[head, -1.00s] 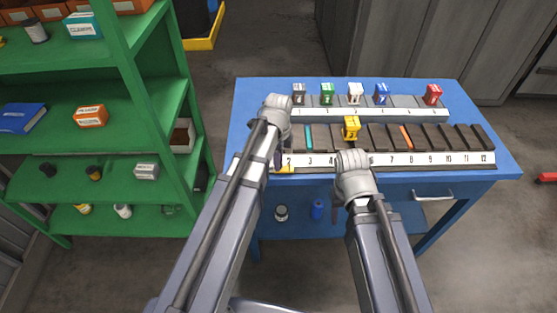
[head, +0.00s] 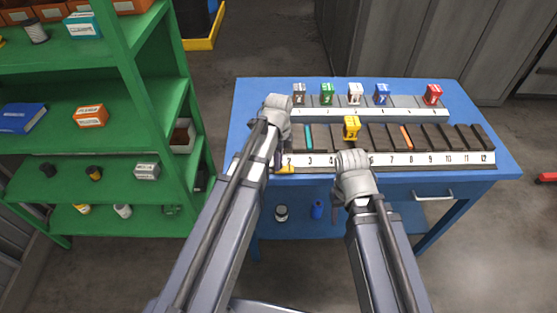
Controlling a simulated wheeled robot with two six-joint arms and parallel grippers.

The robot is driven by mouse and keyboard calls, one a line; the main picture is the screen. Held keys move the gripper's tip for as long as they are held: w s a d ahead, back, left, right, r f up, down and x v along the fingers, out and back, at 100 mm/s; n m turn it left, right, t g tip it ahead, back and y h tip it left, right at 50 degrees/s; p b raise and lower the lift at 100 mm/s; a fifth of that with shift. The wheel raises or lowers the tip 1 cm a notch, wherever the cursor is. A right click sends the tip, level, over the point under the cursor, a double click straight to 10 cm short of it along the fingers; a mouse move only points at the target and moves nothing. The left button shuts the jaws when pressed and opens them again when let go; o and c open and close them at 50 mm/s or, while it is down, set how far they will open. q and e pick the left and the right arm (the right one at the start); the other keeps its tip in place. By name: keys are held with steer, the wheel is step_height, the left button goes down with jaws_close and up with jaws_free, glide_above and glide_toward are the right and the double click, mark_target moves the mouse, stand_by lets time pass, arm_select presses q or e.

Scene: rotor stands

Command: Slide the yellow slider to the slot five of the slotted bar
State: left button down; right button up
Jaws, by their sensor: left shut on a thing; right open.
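The slotted bar (head: 440,159) lies along the front of the blue table, with a white strip of numbers up to 12. A small yellow slider (head: 286,169) sits at its front edge by number 2, partly hidden by my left gripper. My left gripper (head: 279,160) points down there and is shut on the yellow slider. My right gripper (head: 337,213) is open and empty, in front of the table edge below the middle numbers. Its hand and arm hide part of the strip around number 5.
A yellow block (head: 351,128) stands on the bar near the middle. Cyan (head: 309,137) and orange (head: 406,137) strips mark two slots. A rear rack (head: 412,113) holds several coloured blocks. A green shelf (head: 150,105) stands close on the left.

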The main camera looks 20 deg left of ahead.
arm_select(q)
steer(key=w+d, duration=0.1)
steer(key=d, duration=0.3)
steer(key=w+d, duration=0.2)
steer(key=d, duration=0.3)
steer(key=w+d, duration=0.1)
steer(key=d, duration=0.4)
steer(key=shift+w+d, duration=0.15)
steer(key=shift+d, duration=0.1)
steer(key=d, duration=0.2)
steer(key=w+d, duration=0.1)
steer(key=d, duration=0.2)
steer(key=shift+w+d, duration=0.3)
steer(key=shift+d, duration=0.35)
arm_select(e)
steer(key=shift+w+d, duration=0.15)
steer(key=shift+d, duration=0.4)
steer(key=shift+w+d, duration=0.15)
steer(key=shift+d, duration=0.35)
arm_select(q)
steer(key=c, duration=0.6)
jaws_free()
steer(key=shift+r, duration=0.15)
arm_select(e)
steer(key=shift+r, duration=0.1)
